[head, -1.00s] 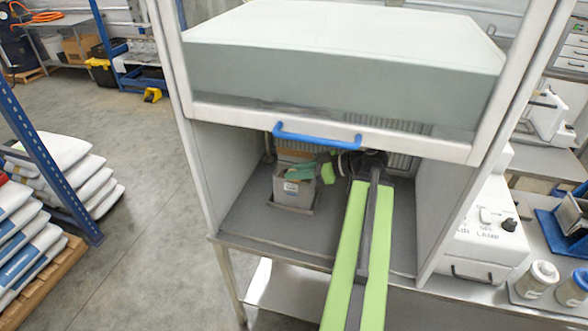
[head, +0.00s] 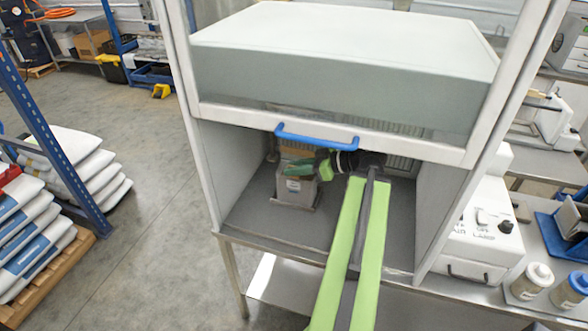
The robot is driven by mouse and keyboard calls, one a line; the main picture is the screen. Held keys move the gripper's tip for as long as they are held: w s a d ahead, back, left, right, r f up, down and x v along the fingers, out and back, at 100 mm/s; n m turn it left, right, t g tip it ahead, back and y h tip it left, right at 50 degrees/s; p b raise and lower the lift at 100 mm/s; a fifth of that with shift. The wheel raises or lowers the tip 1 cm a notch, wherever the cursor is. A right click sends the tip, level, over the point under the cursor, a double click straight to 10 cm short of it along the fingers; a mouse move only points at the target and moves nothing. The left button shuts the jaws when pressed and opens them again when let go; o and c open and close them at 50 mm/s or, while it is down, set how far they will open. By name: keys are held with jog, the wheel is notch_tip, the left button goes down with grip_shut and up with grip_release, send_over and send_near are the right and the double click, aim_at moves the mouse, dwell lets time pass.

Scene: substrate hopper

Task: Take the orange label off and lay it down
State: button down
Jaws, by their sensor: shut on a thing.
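My gripper (head: 316,168) is inside the cabinet, under the sash with the blue handle, reaching left from the end of my green arm. It is shut on a small dark-green piece (head: 297,167) at the top of a grey box (head: 294,191). The piece's shape is too small to make out, and I cannot tell whether it touches the box. The box stands on the cabinet floor and has a small pale mark on its front. A tan-orange patch (head: 287,154) shows behind the box. I cannot make out an orange label for certain.
The glass sash (head: 345,88) with its blue handle (head: 317,138) hangs above the opening. The dark cabinet floor (head: 255,210) is bare left of the box. Side walls bound the space.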

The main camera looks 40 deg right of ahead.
jog(key=shift+r+p, duration=2.1)
jog(key=shift+r, duration=0.25)
jog(key=shift+f, duration=0.1)
